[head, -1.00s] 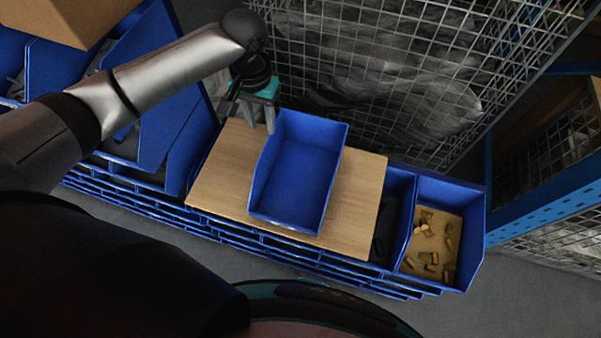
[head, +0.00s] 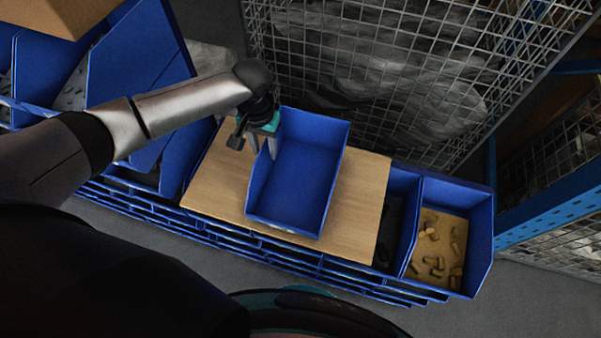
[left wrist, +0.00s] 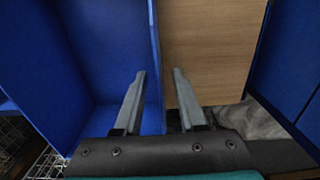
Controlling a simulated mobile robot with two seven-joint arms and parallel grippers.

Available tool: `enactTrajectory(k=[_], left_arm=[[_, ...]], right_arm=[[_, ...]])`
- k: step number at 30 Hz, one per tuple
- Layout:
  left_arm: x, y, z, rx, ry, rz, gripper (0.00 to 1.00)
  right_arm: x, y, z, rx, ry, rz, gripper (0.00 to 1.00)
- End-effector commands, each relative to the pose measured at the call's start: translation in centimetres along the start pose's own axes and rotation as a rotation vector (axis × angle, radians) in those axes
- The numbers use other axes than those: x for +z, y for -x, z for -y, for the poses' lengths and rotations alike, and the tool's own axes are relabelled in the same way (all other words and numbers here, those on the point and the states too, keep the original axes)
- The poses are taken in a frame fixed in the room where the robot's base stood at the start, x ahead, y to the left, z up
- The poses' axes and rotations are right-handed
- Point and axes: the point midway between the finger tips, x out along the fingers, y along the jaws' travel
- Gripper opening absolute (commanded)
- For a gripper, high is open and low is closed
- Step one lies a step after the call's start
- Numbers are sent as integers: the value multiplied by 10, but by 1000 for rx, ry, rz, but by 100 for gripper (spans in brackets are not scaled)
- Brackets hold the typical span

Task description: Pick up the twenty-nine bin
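An empty blue bin (head: 300,180) sits on a wooden board (head: 215,185) in the head view; no number shows on it, so I cannot tell if it is the twenty-nine bin. My left gripper (head: 263,152) is at the bin's left wall, near its far end. In the left wrist view the bin (left wrist: 105,45) fills the left side. The left gripper (left wrist: 159,76) is open there, with one finger over the bin's inside and the other outside, over the board (left wrist: 205,45). The wall lies between the fingers, and neither clearly touches it. My right gripper is not in view.
A blue bin with small brass-coloured pieces (head: 440,250) stands at the right end, beside a dark-filled bin (head: 397,215). More blue bins (head: 130,65) and a cardboard box (head: 50,15) are at the left. A wire mesh cage (head: 390,80) stands behind the board.

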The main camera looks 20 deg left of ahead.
Motion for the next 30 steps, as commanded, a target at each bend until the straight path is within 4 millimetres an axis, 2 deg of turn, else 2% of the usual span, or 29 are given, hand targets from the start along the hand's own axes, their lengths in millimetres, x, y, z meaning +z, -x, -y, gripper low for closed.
enactTrajectory(k=[2, 13, 30], left_arm=[[0, 0, 0, 0, 0, 0, 40], [0, 1, 0, 0, 0, 0, 0], [0, 1, 0, 0, 0, 0, 0]], right_arm=[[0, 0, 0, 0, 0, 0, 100], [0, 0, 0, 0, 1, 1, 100], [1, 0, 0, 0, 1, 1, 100]])
